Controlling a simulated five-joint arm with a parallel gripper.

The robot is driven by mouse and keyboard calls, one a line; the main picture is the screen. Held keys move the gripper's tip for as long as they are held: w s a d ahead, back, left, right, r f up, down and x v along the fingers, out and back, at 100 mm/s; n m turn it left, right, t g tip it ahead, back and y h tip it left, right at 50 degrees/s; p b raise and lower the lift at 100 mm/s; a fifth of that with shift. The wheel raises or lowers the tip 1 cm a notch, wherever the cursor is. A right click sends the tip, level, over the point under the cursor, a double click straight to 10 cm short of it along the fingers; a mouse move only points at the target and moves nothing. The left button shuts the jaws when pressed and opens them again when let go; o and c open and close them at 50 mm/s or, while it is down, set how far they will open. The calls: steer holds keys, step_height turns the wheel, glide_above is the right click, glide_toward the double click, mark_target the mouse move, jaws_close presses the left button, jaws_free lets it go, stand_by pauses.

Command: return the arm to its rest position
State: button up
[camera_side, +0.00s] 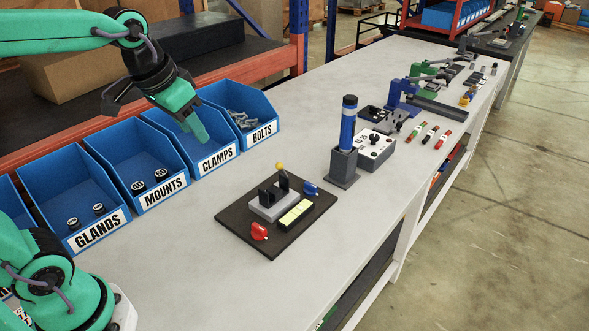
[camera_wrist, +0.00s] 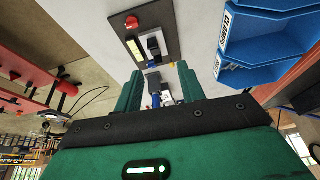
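My gripper (camera_side: 194,126) hangs in the air over the clamps bin (camera_side: 217,158), pointing down and to the right. In the wrist view its two green fingers (camera_wrist: 159,80) stand apart with nothing held between them. The light tower (camera_side: 348,122), a blue cylinder with a black top, stands upright in a grey square holder (camera_side: 342,168) on the bench, well to the right of my gripper. A blue shape, likely the tower, shows far off between the fingers in the wrist view (camera_wrist: 155,99).
Blue bins of glands (camera_side: 75,190), mounts (camera_side: 140,165) and bolts (camera_side: 240,110) line the bench's back edge. A dark board (camera_side: 275,245) with a clamp fixture and red and blue parts lies in front. A grey box (camera_side: 376,150) stands beside the tower.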

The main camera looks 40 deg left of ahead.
steer(key=s+f+t, duration=0.1)
steer(key=s+f, duration=0.2)
steer(key=s, duration=0.6)
steer(key=shift+f+n, duration=0.3)
